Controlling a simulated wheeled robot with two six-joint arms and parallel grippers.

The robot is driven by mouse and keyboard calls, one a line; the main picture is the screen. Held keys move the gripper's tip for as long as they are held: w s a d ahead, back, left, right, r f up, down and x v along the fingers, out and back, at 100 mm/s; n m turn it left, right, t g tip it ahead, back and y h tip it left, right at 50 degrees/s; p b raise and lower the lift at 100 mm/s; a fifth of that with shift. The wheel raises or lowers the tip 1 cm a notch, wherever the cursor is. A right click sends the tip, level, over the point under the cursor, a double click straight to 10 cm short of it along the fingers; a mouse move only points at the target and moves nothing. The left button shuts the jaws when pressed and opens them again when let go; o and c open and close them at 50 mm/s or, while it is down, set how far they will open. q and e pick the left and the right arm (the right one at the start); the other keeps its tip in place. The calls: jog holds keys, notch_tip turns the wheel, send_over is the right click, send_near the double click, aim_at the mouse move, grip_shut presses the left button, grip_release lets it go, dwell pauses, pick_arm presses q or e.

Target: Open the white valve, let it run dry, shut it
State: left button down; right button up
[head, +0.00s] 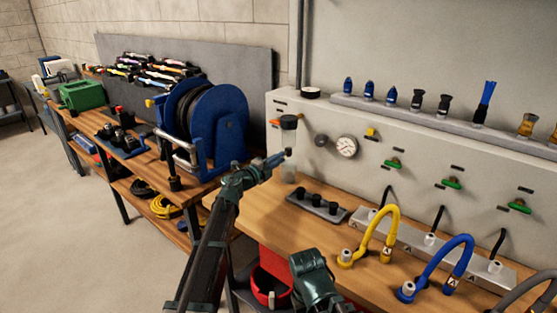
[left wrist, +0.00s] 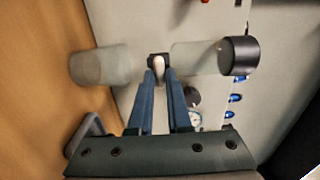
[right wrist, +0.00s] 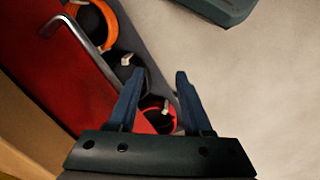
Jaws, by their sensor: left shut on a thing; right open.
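A clear upright cylinder with a dark cap (head: 289,122) stands against the grey panel, with a clear bowl (head: 289,172) below it. In the left wrist view the cap (left wrist: 239,55) and the bowl (left wrist: 98,65) lie on either side of a small dark body. The white valve (left wrist: 158,64) is there, between my left fingertips. My left gripper (head: 282,158) is shut on it; the fingers hide part of it in the head view. No liquid can be made out in the bowl. My right gripper (right wrist: 158,78) is open and empty, low in front of the bench.
A pressure gauge (head: 346,147) and green-handled valves (head: 392,163) are on the panel to the right. A black-studded tray (head: 316,205), a yellow hose (head: 388,222) and a blue hose (head: 457,250) occupy the bench. A blue reel (head: 215,125) stands left. Coils, including an orange one (right wrist: 103,20), lie below my right gripper.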

pick_arm(q)
jog(key=shift+s, duration=0.1)
dwell(0.4)
jog(key=c, duration=0.9)
grip_release()
jog(key=shift+o, duration=0.2)
jog(key=v, duration=1.3)
jog(key=shift+s+a, duration=0.25)
jog(key=shift+s, duration=0.05)
